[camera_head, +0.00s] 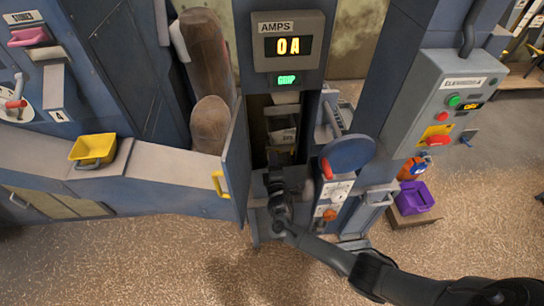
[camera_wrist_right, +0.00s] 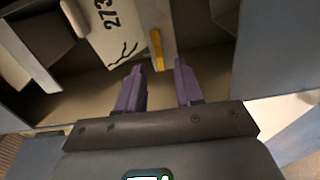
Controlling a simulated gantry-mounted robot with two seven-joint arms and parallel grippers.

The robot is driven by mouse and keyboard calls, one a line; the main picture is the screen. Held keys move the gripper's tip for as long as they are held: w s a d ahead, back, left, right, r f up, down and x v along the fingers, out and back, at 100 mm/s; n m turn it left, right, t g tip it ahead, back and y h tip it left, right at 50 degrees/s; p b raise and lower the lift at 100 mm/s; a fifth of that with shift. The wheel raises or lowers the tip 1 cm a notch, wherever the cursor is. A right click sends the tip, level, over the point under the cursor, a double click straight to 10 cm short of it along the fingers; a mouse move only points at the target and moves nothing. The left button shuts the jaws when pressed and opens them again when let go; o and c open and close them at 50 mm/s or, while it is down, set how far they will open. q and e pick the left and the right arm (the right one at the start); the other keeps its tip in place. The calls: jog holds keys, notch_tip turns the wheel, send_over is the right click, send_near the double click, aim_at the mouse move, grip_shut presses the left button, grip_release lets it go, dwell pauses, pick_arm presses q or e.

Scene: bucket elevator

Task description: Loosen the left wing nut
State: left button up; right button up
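My right gripper (camera_head: 274,172) reaches into the open front of the blue elevator column, below the AMPS display. In the right wrist view its two purple fingers (camera_wrist_right: 159,70) are apart, with nothing between them. A pale bucket-like part (camera_wrist_right: 110,25) marked 273 is just beyond the fingers, with a narrow yellow piece (camera_wrist_right: 157,48) near its right edge, ahead of the fingertips. I cannot make out a wing nut for certain in either view. My left gripper is not in view.
An open door with a yellow handle (camera_head: 218,184) stands left of the opening. A blue round disc (camera_head: 348,153) and an outlet panel (camera_head: 334,198) are to the right. A yellow bin (camera_head: 93,149) and purple bin (camera_head: 414,197) stand farther out.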

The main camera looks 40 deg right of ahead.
jog(key=v, duration=0.8)
jog(key=shift+s+p, duration=0.2)
jog(key=shift+p, duration=0.25)
jog(key=shift+a, duration=0.15)
